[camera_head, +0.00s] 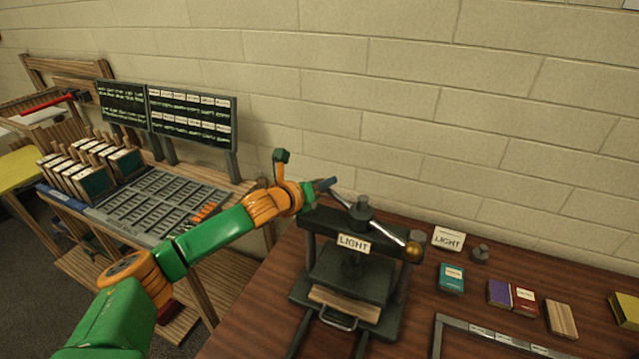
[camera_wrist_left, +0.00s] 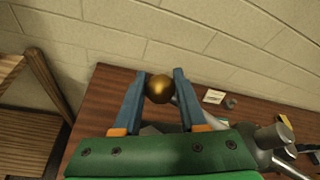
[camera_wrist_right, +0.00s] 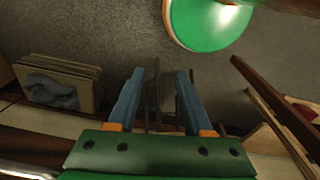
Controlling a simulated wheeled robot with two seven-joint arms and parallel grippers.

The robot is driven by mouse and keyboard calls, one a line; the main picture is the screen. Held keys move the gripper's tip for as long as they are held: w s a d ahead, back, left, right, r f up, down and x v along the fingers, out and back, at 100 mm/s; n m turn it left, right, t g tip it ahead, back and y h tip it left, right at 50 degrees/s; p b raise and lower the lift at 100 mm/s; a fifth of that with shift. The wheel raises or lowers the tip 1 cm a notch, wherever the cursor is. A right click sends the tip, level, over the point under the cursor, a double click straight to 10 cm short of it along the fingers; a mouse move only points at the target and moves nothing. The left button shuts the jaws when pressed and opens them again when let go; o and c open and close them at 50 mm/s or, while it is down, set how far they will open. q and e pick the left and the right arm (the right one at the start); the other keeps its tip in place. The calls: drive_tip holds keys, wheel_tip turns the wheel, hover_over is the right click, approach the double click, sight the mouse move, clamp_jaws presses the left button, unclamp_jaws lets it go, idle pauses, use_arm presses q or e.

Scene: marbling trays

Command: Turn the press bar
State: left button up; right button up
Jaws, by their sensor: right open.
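The press (camera_head: 352,275) stands on the brown table and carries a "LIGHT" label. Its press bar (camera_head: 385,229) slants across the top, with a brass ball (camera_head: 413,252) at the right end. My left gripper (camera_head: 328,184) is at the bar's upper left end. In the left wrist view, a brass ball (camera_wrist_left: 160,88) fills the gap between its fingertips, and both fingers appear to touch it. The head view hides this ball behind my fingers. My right gripper (camera_wrist_right: 160,75) is open and empty over the floor, away from the press, and is outside the head view.
A white "LIGHT" card (camera_head: 448,239), a teal box (camera_head: 452,278), a purple box (camera_head: 499,293) and a wooden block (camera_head: 561,320) lie right of the press. A metal frame (camera_head: 440,335) lies in front. Left is a rack with dark boards (camera_head: 190,117). The wall is close behind.

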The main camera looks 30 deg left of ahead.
use_arm(q)
drive_tip(key=o, duration=0.3)
drive_tip(key=shift+f, duration=0.15)
drive_tip(key=shift+o, duration=0.5)
drive_tip(key=shift+w+d, duration=0.1)
drive_tip(key=shift+w, duration=0.1)
drive_tip(key=b+v, duration=0.2)
drive_tip(key=v, duration=0.4)
drive_tip(key=shift+s, duration=0.25)
drive_tip(key=shift+s+r, duration=0.25)
drive_tip(key=shift+s, duration=0.05)
